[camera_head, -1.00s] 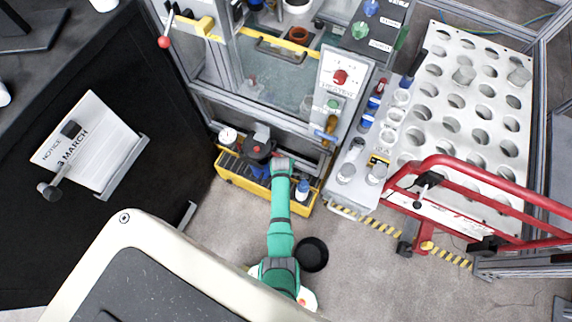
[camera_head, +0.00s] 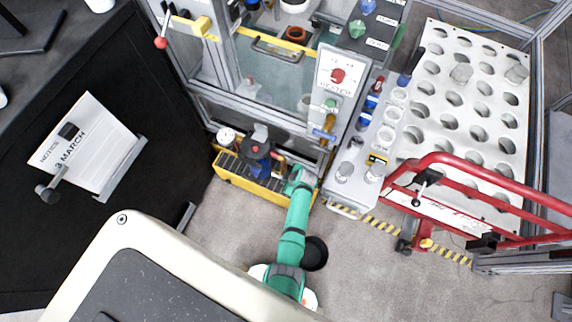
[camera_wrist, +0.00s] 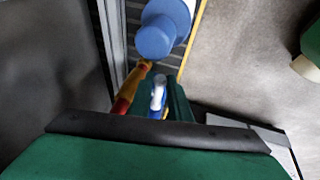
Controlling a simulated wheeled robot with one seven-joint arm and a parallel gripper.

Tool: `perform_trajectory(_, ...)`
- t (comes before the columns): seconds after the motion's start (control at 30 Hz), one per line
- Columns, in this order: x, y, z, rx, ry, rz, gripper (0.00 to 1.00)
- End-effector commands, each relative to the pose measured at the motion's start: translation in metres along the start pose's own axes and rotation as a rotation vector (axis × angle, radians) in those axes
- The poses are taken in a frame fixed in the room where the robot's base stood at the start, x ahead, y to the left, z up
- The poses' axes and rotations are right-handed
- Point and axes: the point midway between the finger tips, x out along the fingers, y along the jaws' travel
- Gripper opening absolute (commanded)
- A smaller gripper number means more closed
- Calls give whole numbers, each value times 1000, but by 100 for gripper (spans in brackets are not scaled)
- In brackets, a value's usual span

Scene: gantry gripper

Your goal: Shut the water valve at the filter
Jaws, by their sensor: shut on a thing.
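In the wrist view, my gripper (camera_wrist: 160,100) has its green fingers on both sides of a small white-and-blue piece (camera_wrist: 158,92), apparently the valve handle, and is shut on it; the contact is mostly hidden. A blue round-ended body (camera_wrist: 154,38), apparently the filter, lies just beyond the fingertips. A red-and-yellow bar (camera_wrist: 128,90) runs close by on the left of the fingers. In the head view, my gripper (camera_head: 297,180) is at the right end of the yellow-edged tray (camera_head: 238,183), and my arm covers the filter and valve there.
A black device with a blue part (camera_head: 257,150) and a round gauge (camera_head: 226,136) stand on the tray, left of my gripper. The frame with the heater panel (camera_head: 337,78) rises behind. A red rail (camera_head: 480,170) stands to the right. A black bowl (camera_head: 316,254) lies beside my arm.

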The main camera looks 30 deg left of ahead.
Motion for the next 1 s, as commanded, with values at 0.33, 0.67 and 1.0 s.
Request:
perform_trajectory(0.33, 0, 0, -1, 4, 32, 5, 0)
perform_trajectory(0.67, 1, 0, -1, 3, 30, 4, 31)
perform_trajectory(1.0, 0, -1, -3, -10, -20, -5, 31)
